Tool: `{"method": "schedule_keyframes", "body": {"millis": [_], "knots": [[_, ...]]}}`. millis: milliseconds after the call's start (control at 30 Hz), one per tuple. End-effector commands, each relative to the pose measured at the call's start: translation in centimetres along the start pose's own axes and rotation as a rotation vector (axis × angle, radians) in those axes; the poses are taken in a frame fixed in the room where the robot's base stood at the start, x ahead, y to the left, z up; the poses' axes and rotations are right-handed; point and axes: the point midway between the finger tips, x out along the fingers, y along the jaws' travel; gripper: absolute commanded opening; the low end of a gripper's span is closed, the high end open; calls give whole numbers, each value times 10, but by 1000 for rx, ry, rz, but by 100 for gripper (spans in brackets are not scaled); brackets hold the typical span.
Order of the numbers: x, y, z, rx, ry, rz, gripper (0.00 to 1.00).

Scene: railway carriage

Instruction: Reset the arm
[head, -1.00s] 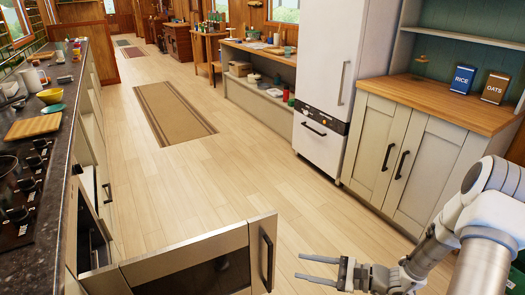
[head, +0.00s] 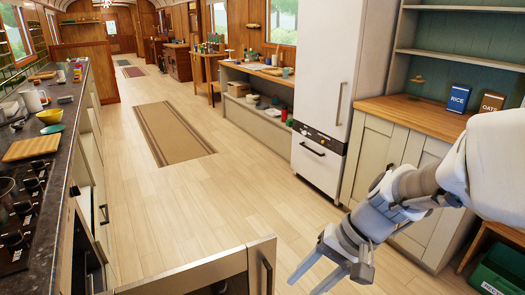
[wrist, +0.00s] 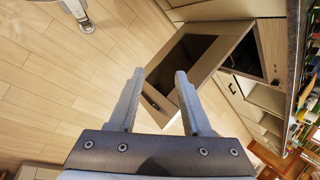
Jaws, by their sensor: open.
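My gripper (head: 335,270) is at the lower right in the head view, over the floor in front of the white cabinet. Its jaws are open and I see nothing held between them. My arm reaches in from the right edge. In the wrist view my gripper's two fingers (wrist: 160,100) stand apart.
A dark counter (head: 62,150) with a yellow bowl (head: 50,116) runs along the left. A white fridge (head: 322,90) and a cabinet (head: 385,150) stand on the right. A green bin (head: 500,270) is at lower right. The wooden floor around the brown rug (head: 172,133) is clear.

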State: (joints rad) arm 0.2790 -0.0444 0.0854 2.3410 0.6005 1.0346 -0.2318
Motion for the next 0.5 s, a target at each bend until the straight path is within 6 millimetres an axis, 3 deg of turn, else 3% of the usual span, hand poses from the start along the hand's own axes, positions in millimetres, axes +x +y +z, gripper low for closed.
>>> {"method": "schedule_keyframes", "body": {"millis": [200,500], "knots": [[-34,2,26,-183,164,162,49],[-76,17,50,-362,409,345,49]]}}
